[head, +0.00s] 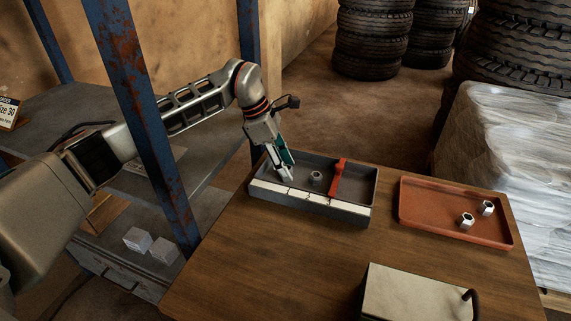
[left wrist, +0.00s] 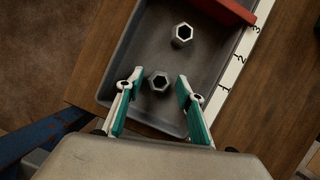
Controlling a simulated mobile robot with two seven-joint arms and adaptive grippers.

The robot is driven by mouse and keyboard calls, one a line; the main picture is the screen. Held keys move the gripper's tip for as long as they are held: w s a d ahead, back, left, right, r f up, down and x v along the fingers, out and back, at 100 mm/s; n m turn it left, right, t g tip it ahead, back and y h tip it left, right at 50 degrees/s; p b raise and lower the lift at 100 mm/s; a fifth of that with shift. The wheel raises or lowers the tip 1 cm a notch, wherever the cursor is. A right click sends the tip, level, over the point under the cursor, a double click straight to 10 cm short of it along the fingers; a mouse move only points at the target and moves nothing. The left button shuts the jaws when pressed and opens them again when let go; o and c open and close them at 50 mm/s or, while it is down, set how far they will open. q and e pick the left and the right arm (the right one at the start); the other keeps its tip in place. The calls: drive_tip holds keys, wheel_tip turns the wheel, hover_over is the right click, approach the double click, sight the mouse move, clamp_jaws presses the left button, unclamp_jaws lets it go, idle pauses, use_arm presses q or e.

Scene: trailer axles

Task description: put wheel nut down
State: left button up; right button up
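A grey tray (head: 366,189) with a red divider (head: 337,178) and a numbered white strip stands on the wooden table. My left gripper (head: 287,172) reaches down into the tray's left part. In the left wrist view its two fingers (left wrist: 160,77) stand apart. A dark hex wheel nut (left wrist: 159,81) lies between the fingertips on the tray floor, with gaps visible on both sides. A second, lighter nut (left wrist: 182,34) stands farther in, near the divider; it also shows in the head view (head: 317,178). My right gripper is not in view.
An orange-red tray (head: 432,226) to the right holds two nuts (head: 466,220) (head: 487,208). A pale box (head: 415,294) sits at the table's front. A blue rack post (head: 155,140) stands close to my left arm. The table's front left is clear.

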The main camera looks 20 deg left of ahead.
use_arm(q)
drive_tip(key=p+v, duration=0.1)
drive_tip(key=v, duration=1.1)
drive_tip(key=shift+a+r, duration=0.1)
